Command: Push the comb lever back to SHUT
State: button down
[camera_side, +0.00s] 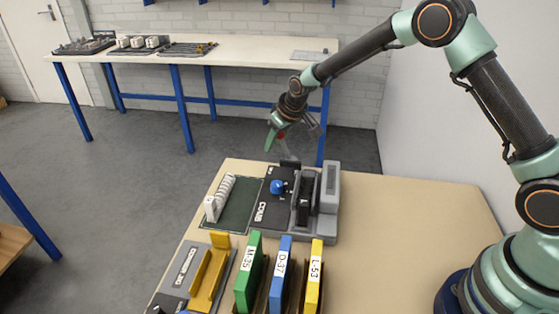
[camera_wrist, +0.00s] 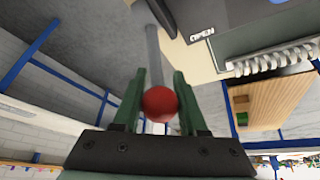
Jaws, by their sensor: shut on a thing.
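The comb machine (camera_side: 329,190) stands on the near table, grey and black with a COMB label and a blue knob. Its grey lever (camera_wrist: 153,62) ends in a red ball knob (camera_wrist: 160,104). In the side view the red knob (camera_side: 281,134) shows small beside my gripper (camera_side: 272,139), above the machine's far end. In the wrist view my gripper (camera_wrist: 160,76) has its green fingers on either side of the knob, shut on it. I see no SHUT label.
A white comb strip (camera_side: 218,198) lies on a dark green mat left of the machine. Green (camera_side: 250,272), blue (camera_side: 280,272) and yellow (camera_side: 314,275) labelled upright items and a yellow holder (camera_side: 209,275) stand in front. The table's right part is clear.

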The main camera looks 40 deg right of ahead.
jog(key=shift+s+d+r, duration=0.1)
jog(key=shift+d, duration=0.05)
jog(key=shift+c, duration=2.3)
grip_release()
jog(key=v, duration=1.2)
jog(key=shift+s, duration=0.25)
